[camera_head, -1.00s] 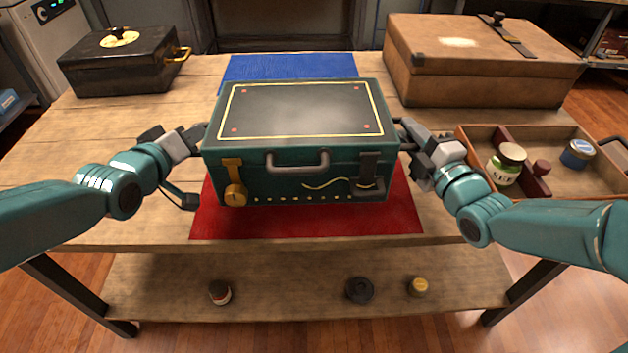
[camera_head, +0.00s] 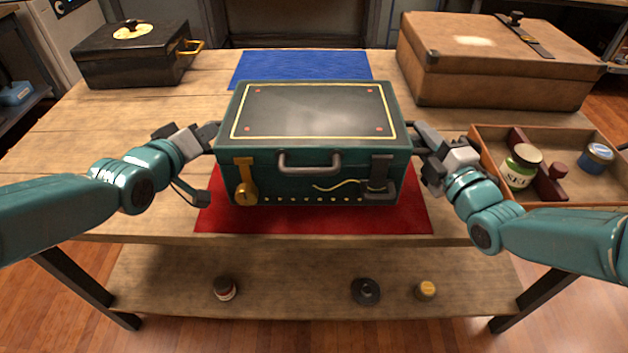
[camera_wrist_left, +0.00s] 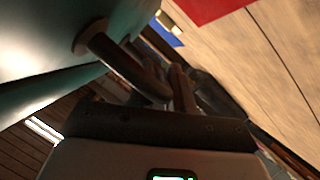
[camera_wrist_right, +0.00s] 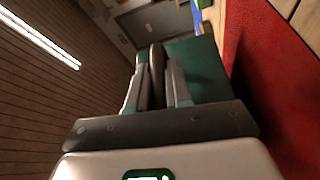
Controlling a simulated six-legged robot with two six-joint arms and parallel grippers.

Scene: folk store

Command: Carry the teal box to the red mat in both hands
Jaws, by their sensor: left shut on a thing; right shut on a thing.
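The teal box (camera_head: 300,165), with a dark lid, front handle and brass latch, is level between my two grippers in the head view. Its side fills the upper left of the left wrist view (camera_wrist_left: 50,35). My left gripper (camera_head: 211,136) is shut on the handle at its left side, and my right gripper (camera_head: 420,137) is shut on the handle at its right side. The red mat (camera_head: 310,220) shows in front of and beside the box, which covers its back part. I cannot tell whether the box touches the mat.
A blue mat (camera_head: 300,65) lies behind the box. A black case (camera_head: 130,65) stands back left and a brown case (camera_head: 490,80) back right. An open tray (camera_head: 480,150) with jars is close to my right gripper. Several small items sit on the lower shelf.

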